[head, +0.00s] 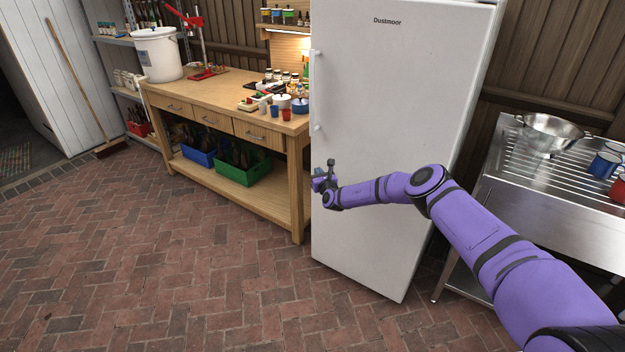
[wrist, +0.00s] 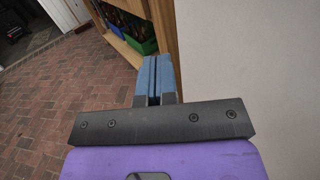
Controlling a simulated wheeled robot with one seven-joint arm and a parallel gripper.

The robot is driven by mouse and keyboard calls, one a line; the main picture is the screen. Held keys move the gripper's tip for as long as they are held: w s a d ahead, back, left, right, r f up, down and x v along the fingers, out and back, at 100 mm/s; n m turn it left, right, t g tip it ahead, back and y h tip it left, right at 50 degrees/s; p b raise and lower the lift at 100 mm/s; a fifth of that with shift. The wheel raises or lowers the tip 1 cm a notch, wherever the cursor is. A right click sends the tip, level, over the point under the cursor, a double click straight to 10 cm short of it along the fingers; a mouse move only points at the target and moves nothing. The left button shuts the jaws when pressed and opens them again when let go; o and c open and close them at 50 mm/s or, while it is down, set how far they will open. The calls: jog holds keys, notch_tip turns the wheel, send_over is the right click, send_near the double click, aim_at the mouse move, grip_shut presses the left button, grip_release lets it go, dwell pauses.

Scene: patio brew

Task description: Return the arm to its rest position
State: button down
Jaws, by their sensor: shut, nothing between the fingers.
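My purple arm reaches in from the lower right of the head view, stretched across the front of the white fridge. My gripper (head: 321,178) is at the fridge's left edge, below the door handle, near the right end of the wooden bench. In the wrist view my gripper (wrist: 154,80) shows two blue fingers pressed together, with nothing between them. The white fridge (head: 390,110) has its door closed and fills the right side of the wrist view. I cannot tell whether the gripper touches it.
The wooden workbench (head: 225,98) stands left of the fridge, with a blue crate (head: 199,153) and green crate (head: 241,173) on its lower shelf. A steel sink table (head: 545,188) stands to the right. The brick floor (head: 150,250) in front is clear.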

jog(key=s+a+r+n+g+y, duration=0.1)
jog(key=s+a+r+n+y, duration=0.3)
jog(key=r, duration=0.5)
jog(key=s+a+r+n+g+y, duration=0.1)
jog(key=a+r+n+g+y, duration=0.25)
jog(key=r, duration=0.55)
jog(key=s+a+r+n+y, duration=0.35)
jog(key=a+r+n, duration=0.2)
jog(key=r, duration=0.35)
jog(key=s+a+r+n+g+y, duration=0.1)
jog(key=s+r+n+g, duration=0.9)
jog(key=s+r+n, duration=0.5)
jog(key=s+d+r+n+g+h, duration=0.1)
jog(key=s+d+r+h, duration=0.15)
jog(key=s, duration=0.35)
jog(key=s+d+r+n+g+h, duration=0.1)
jog(key=s+d+r+h, duration=0.1)
jog(key=s+r, duration=0.25)
jog(key=s+d+r+n+t+h, duration=0.1)
jog(key=s+d+h, duration=0.5)
jog(key=s+d, duration=0.8)
jog(key=s+d+r+n+t+h, duration=0.2)
jog(key=s+d+h, duration=0.4)
jog(key=s+d, duration=0.8)
jog(key=s+t, duration=0.1)
jog(key=s, duration=0.7)
jog(key=shift+s+d+r, duration=0.15)
jog(key=shift+s+d, duration=0.05)
jog(key=shift+d, duration=0.15)
